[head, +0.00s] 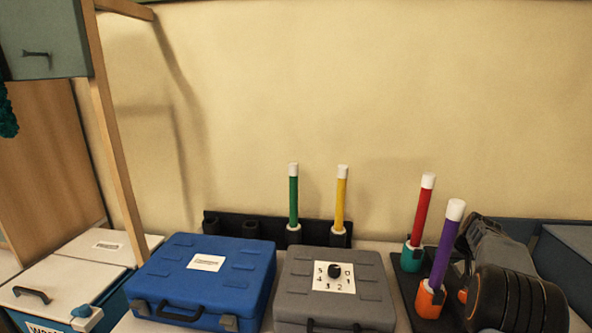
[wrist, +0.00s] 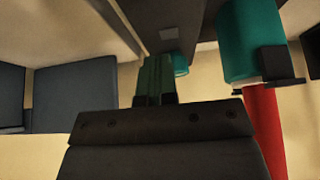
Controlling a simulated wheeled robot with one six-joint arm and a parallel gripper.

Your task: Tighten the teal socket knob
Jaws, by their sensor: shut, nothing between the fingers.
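The teal socket (head: 412,258) stands on a dark base (head: 407,283) at the right in the head view, with an upright red tube (head: 422,205) in it. In the wrist view, which looks inverted, the teal socket (wrist: 238,45) is at upper right, the red tube (wrist: 262,125) below it. A dark block with a thin bar (wrist: 273,62) is on its side; I cannot tell if this is the knob. My gripper (wrist: 156,68) is shut and empty, apart from the socket and left of it. A small teal piece (wrist: 181,66) shows beside the fingertips. My arm hides the gripper in the head view.
An orange socket (head: 430,298) with a purple tube (head: 446,245) stands close in front of the teal one. A grey case (head: 300,290) and a blue case (head: 172,262) lie left. A rack (head: 270,229) behind holds green (head: 293,200) and yellow (head: 341,205) tubes.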

